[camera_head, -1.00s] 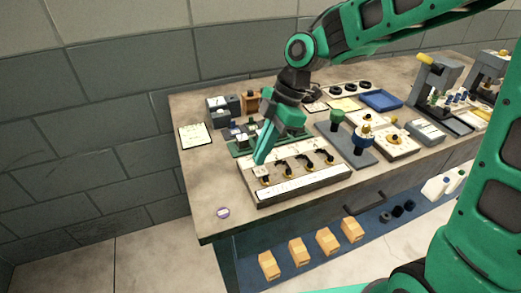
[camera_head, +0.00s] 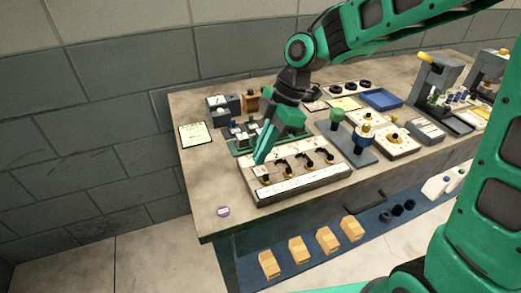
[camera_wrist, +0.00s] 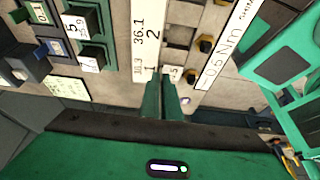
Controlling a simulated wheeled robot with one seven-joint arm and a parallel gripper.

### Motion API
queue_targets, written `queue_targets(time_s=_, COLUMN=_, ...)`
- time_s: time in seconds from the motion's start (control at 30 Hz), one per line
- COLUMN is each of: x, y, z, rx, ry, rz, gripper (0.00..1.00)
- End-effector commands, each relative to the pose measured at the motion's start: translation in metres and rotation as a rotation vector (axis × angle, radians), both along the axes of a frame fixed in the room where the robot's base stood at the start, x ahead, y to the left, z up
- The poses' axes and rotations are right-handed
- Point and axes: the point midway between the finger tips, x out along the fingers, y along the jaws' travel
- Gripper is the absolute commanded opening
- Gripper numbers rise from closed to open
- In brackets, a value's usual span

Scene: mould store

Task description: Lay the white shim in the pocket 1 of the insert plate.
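The insert plate (camera_head: 322,183) is a pale board with a row of pockets and dark clamps along the front of the bench. My gripper (camera_head: 262,159) points down over its left end, at pocket 1. In the wrist view its two green fingers (camera_wrist: 163,82) stand slightly apart, beside the printed "1". A small white piece with a printed figure, apparently the white shim (camera_wrist: 174,73), lies at the fingertips in the area of pocket 1. The fingers partly hide it, so I cannot tell whether it lies fully flat.
Behind the plate is a green fixture (camera_head: 240,150) with several blocks. A blue knob stand (camera_head: 362,150) is to the right, and a blue tray (camera_head: 382,101) farther back. A small purple-white disc (camera_head: 223,211) lies at the bench's front left corner, where the top is mostly clear.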

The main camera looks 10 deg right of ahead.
Motion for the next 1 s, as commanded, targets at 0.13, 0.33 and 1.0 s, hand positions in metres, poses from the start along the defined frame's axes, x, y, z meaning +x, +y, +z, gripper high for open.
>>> queue_targets(time_s=0.13, x=0.000, y=0.000, z=-0.002, rx=0.000, ry=0.000, rz=0.000, gripper=0.00)
queue_targets(time_s=0.33, x=0.000, y=0.000, z=-0.006, rx=0.001, ry=0.000, rz=0.000, gripper=0.00)
queue_targets(time_s=1.0, x=0.000, y=0.000, z=-0.013, rx=0.000, ry=0.001, rz=0.000, gripper=0.25)
